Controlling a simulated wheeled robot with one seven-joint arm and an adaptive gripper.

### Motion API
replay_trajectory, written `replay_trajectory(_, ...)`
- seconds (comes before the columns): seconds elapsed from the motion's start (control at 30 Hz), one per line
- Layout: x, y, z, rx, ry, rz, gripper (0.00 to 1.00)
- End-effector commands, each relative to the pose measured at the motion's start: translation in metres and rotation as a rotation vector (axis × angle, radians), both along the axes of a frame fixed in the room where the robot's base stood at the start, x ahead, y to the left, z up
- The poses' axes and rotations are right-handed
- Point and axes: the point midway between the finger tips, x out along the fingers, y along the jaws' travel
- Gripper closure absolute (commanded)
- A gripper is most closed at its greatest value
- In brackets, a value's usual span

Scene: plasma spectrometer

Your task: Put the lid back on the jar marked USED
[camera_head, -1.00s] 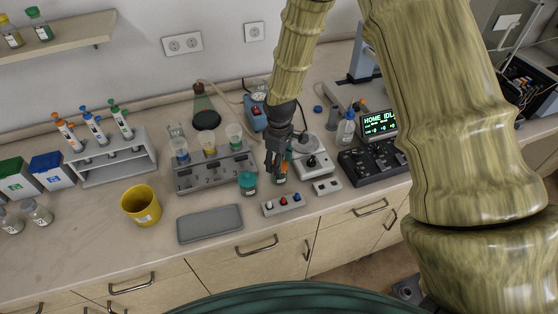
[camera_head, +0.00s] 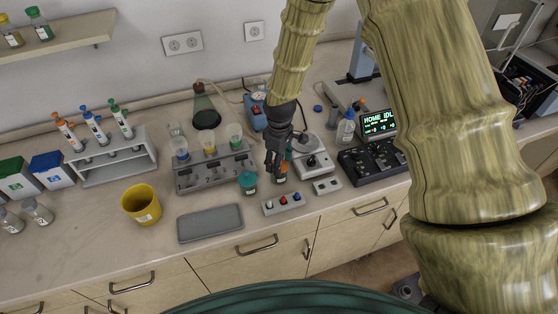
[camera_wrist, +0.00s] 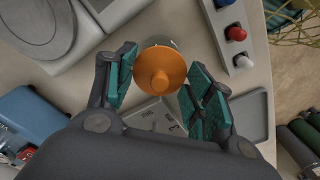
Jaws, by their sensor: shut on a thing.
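My gripper (camera_head: 279,158) points down over the bench. In the wrist view, its teal-padded fingers (camera_wrist: 160,84) are on either side of an orange lid (camera_wrist: 160,68) with a round knob, and they are shut on it. The lid also shows as a small orange patch in the head view (camera_head: 284,167). A small jar (camera_head: 281,178) is right under the lid, and its pale rim shows past the lid's edge in the wrist view. I cannot tell if the lid rests on it. No USED marking is readable. A teal-lidded jar (camera_head: 248,183) stands just left.
A button box (camera_head: 284,204) is in front of the gripper, and a stirrer-like device (camera_head: 314,163) is close on the right. A grey rack with cups (camera_head: 215,172) stands left. A grey tray (camera_head: 210,222) and a yellow bin (camera_head: 141,204) are further left. Bench between tray and bin is clear.

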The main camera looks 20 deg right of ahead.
Motion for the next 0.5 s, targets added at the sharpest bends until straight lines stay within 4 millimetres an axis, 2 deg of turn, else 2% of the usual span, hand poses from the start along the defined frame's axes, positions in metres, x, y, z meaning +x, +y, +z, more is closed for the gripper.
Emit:
replay_trajectory(0.13,0.0000,0.0000,0.0000,0.000,0.000,0.000,0.60)
replay_trajectory(0.17,0.0000,0.0000,0.0000,0.000,0.000,0.000,0.44)
replay_trajectory(0.27,0.0000,0.0000,0.0000,0.000,0.000,0.000,0.25)
replay_trajectory(0.3,-0.0001,-0.0001,0.0000,0.000,0.000,0.000,0.22)
replay_trajectory(0.5,-0.0001,-0.0001,0.0000,0.000,0.000,0.000,0.22)
